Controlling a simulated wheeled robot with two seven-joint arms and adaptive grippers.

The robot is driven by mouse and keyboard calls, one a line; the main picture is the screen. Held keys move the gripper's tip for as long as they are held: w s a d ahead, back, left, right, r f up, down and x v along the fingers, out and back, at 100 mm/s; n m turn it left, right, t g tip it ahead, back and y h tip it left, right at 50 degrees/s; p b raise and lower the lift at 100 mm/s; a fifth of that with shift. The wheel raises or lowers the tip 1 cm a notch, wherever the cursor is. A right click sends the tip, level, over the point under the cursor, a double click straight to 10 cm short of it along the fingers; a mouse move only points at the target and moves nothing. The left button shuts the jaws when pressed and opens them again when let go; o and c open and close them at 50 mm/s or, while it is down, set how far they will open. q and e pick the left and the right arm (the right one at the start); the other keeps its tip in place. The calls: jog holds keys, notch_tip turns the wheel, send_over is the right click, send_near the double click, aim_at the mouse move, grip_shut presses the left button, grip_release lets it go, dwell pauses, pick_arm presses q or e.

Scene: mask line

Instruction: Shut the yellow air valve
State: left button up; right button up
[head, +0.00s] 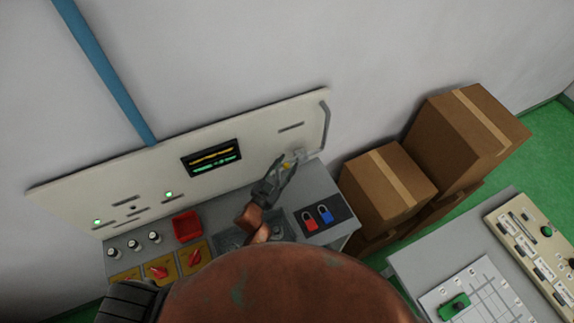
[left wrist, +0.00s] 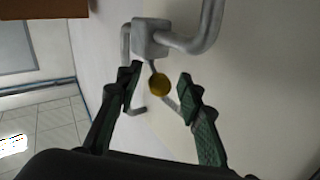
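The yellow air valve shows in the left wrist view as a round yellow knob (left wrist: 159,85) on a thin grey stem below a grey block (left wrist: 151,38) on a pipe. In the left wrist view my left gripper (left wrist: 158,80) is open, one finger on each side of the knob. Gaps show between the knob and both fingers; the depth between them is hard to tell. My right gripper is not in view.
The cream panel (head: 118,190) with a display (head: 212,158) stands behind a grey console. Cardboard boxes (head: 388,187) stand to the right, then a grey table (head: 425,262).

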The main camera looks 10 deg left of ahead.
pick_arm(q)
jog(key=v, duration=1.1)
jog(key=shift+s+a, duration=0.25)
jog(key=shift+s, duration=0.1)
jog(key=shift+c, duration=0.2)
